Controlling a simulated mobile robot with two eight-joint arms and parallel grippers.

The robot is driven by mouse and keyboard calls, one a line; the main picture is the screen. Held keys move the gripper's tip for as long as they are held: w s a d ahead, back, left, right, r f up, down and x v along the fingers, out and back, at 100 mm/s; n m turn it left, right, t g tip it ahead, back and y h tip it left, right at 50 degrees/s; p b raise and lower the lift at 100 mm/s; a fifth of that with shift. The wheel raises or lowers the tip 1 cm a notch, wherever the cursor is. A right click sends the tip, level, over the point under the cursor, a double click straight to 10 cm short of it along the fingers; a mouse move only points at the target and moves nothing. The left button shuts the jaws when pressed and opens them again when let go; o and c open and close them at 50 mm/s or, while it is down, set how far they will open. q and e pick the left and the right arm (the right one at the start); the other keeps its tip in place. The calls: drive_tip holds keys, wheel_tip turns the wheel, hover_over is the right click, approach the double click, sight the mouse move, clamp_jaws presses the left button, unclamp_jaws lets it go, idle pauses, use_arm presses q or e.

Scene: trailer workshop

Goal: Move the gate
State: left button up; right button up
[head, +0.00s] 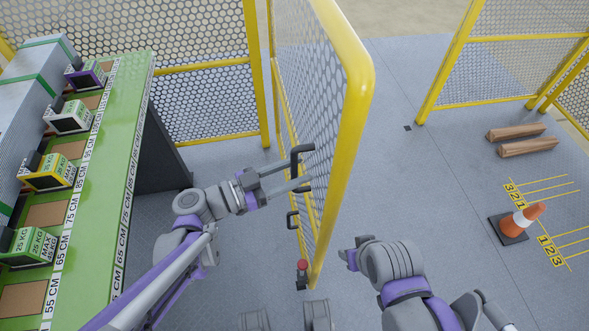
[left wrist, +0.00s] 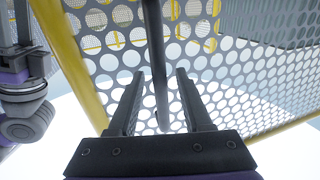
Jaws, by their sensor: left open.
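The gate (head: 358,105) is a yellow-framed panel of perforated mesh, standing upright in the middle of the head view. Black handle parts (head: 301,149) stick out from its left face. My left gripper (head: 293,177) is open at this face, close to the handle. In the left wrist view the dark handle bar (left wrist: 154,45) runs upright between the open fingers (left wrist: 157,95), with the gate's mesh (left wrist: 235,70) behind. I cannot tell whether the fingers touch the bar. My right gripper (head: 347,257) is right of the gate's lower end; its jaws are not clear.
A green bench (head: 122,105) with labelled boxes (head: 70,118) stands at the left. Yellow mesh fencing (head: 205,95) is at the back and right (head: 500,60). A traffic cone (head: 521,220) and wooden blocks (head: 524,146) are on the right floor. Grey floor (head: 420,180) right of the gate is clear.

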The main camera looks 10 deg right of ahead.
use_arm(q)
drive_tip(key=v, duration=1)
drive_tip(key=shift+a+p, duration=0.4)
drive_tip(key=shift+s, duration=0.15)
